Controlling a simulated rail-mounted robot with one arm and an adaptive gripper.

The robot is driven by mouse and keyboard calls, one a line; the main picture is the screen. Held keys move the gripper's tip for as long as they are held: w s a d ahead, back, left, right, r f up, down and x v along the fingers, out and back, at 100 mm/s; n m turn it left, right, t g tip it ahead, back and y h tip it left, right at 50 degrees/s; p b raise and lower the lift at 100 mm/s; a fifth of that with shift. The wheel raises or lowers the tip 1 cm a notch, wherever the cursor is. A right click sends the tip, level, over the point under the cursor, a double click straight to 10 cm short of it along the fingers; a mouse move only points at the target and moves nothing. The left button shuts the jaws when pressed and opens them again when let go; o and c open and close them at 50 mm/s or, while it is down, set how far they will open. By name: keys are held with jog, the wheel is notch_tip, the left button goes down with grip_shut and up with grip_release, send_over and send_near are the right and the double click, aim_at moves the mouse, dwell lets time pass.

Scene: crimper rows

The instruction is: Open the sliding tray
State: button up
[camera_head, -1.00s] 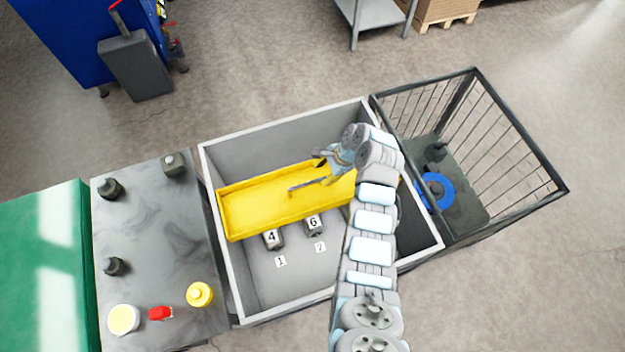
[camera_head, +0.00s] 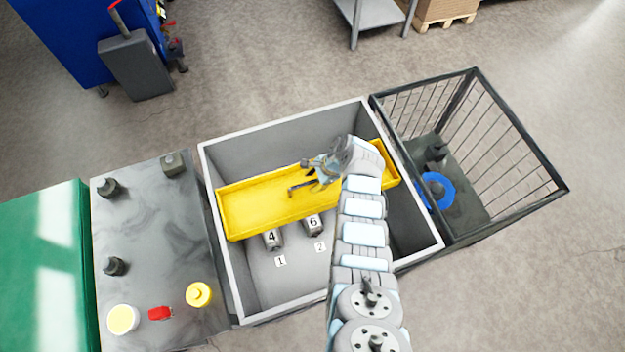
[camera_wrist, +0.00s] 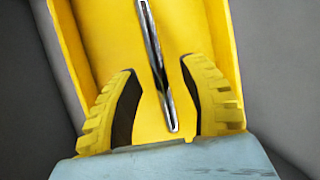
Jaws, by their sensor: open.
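The yellow sliding tray (camera_head: 245,212) lies across the inside of a grey open box, and its floor looks empty. A dark bar handle (camera_head: 300,187) stands out over the middle of the tray. My gripper (camera_head: 308,171) is over the tray beside the handle. In the wrist view the open fingers (camera_wrist: 161,100) are on either side of the handle (camera_wrist: 153,60), with a gap on both sides. The yellow tray (camera_wrist: 100,35) fills the space behind them. I cannot tell how far above the handle the fingertips are.
A wire basket (camera_head: 480,205) with a blue ring (camera_head: 437,190) stands right. A dark table (camera_head: 160,235) with several small items stands left.

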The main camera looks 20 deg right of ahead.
grip_shut()
jog(key=shift+s, duration=0.1)
dwell(0.4)
